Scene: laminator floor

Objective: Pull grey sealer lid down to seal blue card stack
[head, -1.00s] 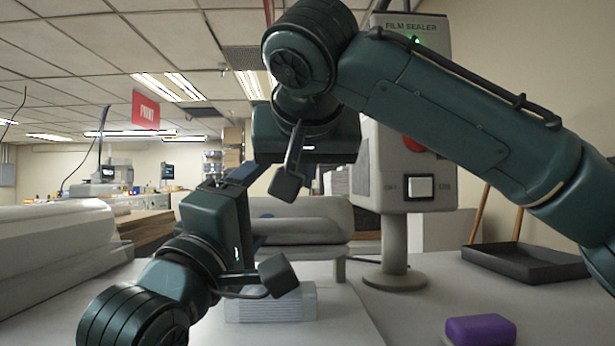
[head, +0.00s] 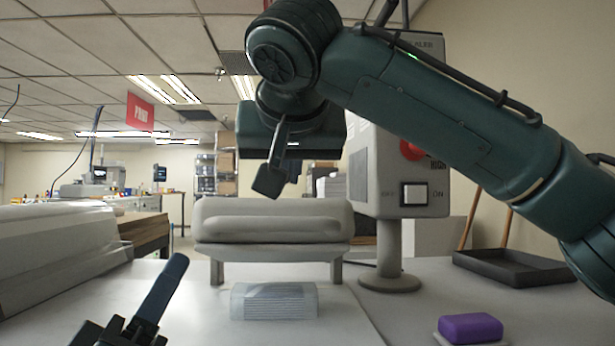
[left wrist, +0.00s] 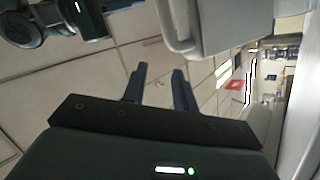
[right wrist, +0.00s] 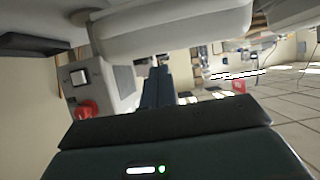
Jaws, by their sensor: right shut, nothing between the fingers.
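The grey sealer lid (head: 272,212), a padded rounded bar, sits raised on short legs on the table. It also shows at the top of the right wrist view (right wrist: 170,32). The card stack (head: 273,301), pale grey-blue under clear film, lies on the table in front of the lid's legs. My right gripper (head: 272,182) is above the lid and looks apart from it; its fingers are shut together and empty in the right wrist view (right wrist: 157,85). My left gripper (head: 162,287) is low at the lower left, apart from the stack; its fingers are open and empty in the left wrist view (left wrist: 158,85).
The film sealer's control box (head: 412,160), with a red button and white switch, stands on a post right of the lid. A black tray (head: 512,268) and a purple block (head: 470,328) are at the right. White rolls (head: 55,240) lie at the left.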

